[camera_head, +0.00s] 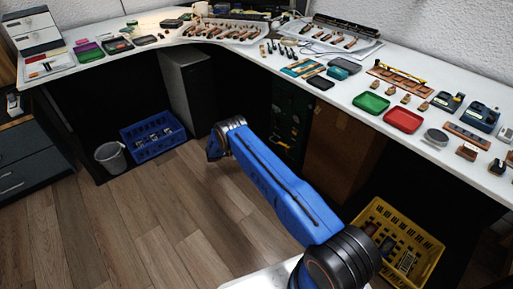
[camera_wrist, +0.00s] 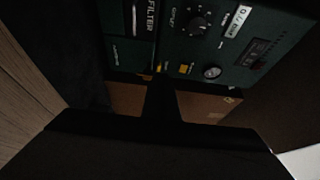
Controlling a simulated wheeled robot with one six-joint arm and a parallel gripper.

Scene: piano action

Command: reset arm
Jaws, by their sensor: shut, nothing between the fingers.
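My blue arm reaches out from the bottom of the head view over the wooden floor, in front of the bench. My gripper (camera_wrist: 163,98) shows as a dark shape in the wrist view, its fingers together and nothing seen between them. It faces a dark green panel (camera_wrist: 215,50) with knobs, a round gauge and labels, which stands beyond the fingertips. In the head view my gripper cannot be made out; the arm's far end seems to hide it. The panel also shows in the head view (camera_head: 290,112), under the bench.
The white bench (camera_head: 330,108) curves around, crowded with trays, tools and small wooden parts. Below are a blue crate (camera_head: 153,137), a grey bucket (camera_head: 110,158), a brown box (camera_head: 340,150) and a yellow crate (camera_head: 425,245). The floor to the left of my arm is clear.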

